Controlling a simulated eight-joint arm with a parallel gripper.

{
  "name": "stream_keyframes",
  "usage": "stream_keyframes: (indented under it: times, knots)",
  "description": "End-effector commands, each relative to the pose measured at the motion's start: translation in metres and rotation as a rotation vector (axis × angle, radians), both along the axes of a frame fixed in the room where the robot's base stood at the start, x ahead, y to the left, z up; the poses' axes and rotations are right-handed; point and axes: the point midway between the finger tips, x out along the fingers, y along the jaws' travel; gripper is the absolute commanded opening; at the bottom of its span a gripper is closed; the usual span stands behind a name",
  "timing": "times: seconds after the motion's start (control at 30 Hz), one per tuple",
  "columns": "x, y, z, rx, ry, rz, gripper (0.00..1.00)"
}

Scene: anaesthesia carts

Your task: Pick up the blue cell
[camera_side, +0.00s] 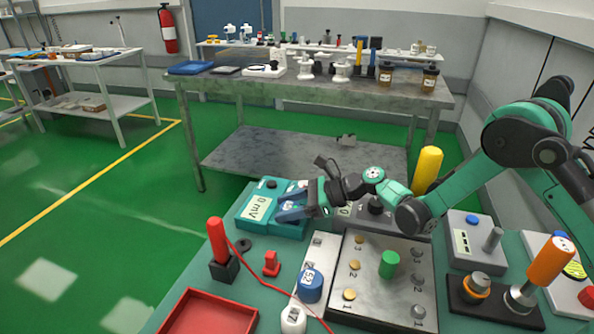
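The blue cell (310,286) is a short blue cylinder with a pale label. It stands upright on the narrow grey rack (318,250) at the front centre. A white cell (293,318) stands in front of it, and a green cell (389,263) stands on the metal plate to its right. My gripper (290,205) points left, above the teal meter, behind the blue cell and well apart from it. Its two fingers look spread with nothing between them.
The teal meter (258,206) reads 0 mV. A red probe (217,240) stands upright at left, its red wire passing close to the blue cell. A red tray (210,316) lies front left. The metal plate (372,295) has numbered posts. An orange-handled lever (548,262) stands at right.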

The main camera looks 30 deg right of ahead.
Motion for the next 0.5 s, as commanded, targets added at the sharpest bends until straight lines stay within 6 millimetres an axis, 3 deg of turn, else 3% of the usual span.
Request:
stream_keyframes:
  times: [0.5]
  knots:
    - [0.0003, -0.0001, 0.0096, 0.001, 0.0, 0.0, 0.0]
